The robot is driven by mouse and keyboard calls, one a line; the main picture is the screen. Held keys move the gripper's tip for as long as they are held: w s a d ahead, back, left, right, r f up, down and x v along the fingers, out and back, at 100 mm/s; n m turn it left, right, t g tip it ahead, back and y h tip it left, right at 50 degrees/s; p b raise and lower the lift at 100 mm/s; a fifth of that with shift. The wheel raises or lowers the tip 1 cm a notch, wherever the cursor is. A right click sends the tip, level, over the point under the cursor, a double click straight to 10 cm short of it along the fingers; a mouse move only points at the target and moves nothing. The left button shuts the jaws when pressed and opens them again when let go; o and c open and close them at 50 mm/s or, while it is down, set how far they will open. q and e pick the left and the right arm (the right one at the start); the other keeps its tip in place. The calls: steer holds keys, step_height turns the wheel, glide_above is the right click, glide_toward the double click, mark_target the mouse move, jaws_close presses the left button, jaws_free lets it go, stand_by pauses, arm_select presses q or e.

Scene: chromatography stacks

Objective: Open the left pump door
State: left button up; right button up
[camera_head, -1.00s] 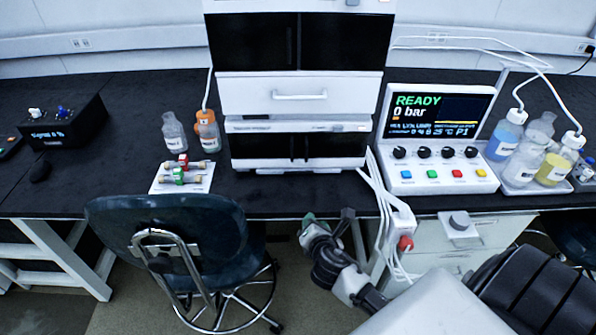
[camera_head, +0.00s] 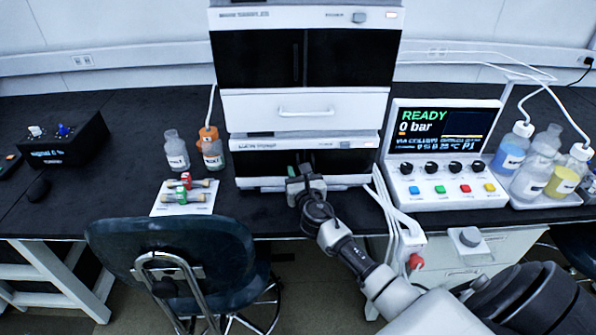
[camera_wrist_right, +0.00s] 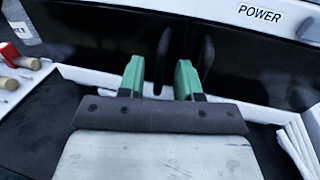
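The pump is the bottom unit of the white stack, with a label strip (camera_head: 300,144) above two dark doors. The left pump door (camera_head: 262,165) looks closed; the right door is partly covered by my right gripper. In the right wrist view, two upright black handles stand side by side: the left door's handle (camera_wrist_right: 163,60) and the right door's handle (camera_wrist_right: 207,60). My right gripper (camera_wrist_right: 160,78) also shows at the doors in the head view (camera_head: 303,170). Its green fingers are apart; the left handle appears between them, the right handle beside the right finger. Contact is unclear. My left gripper is out of view.
A white drawer (camera_head: 305,108) sits above the pump. Left stand bottles (camera_head: 176,152) and a white tray (camera_head: 185,198) with small columns. Right is a control panel (camera_head: 440,150) with white tubes (camera_head: 385,205) beside the pump. A chair (camera_head: 170,255) stands in front.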

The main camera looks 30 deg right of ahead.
steer(key=shift+w+d, duration=0.2)
steer(key=shift+w, duration=0.45)
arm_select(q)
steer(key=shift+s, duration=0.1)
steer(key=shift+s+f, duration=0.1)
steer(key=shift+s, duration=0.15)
arm_select(e)
jaws_close()
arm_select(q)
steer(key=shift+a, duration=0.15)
arm_select(e)
steer(key=shift+s, duration=0.1)
